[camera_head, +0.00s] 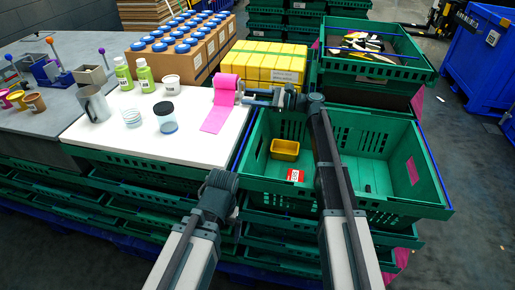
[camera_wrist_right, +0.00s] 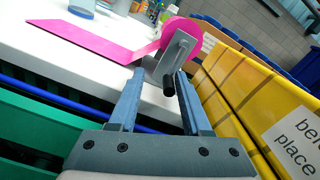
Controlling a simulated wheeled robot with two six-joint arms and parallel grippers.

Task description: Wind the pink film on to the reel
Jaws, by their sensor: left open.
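The pink film (camera_head: 216,117) lies as a flat strip on the white tabletop (camera_head: 190,142) and runs up to a pink roll on the reel (camera_head: 226,83), near the table's right edge. The right wrist view shows the strip (camera_wrist_right: 85,40), the roll (camera_wrist_right: 185,33) and a grey crank with a dark handle (camera_wrist_right: 168,85). My right gripper (camera_wrist_right: 161,75) is open, with the handle between its fingertips, closer to the right finger; contact is unclear. It also shows in the head view (camera_head: 248,97). My left gripper (camera_head: 222,181) is open, low in front of the table, away from the film.
Yellow boxes (camera_head: 265,62) stand right behind the reel. A green crate (camera_head: 345,135) below my right arm holds a small yellow bin (camera_head: 285,149). A grey mug (camera_head: 94,103), green bottles (camera_head: 144,76) and a blue-based jar (camera_head: 165,117) stand left of the film.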

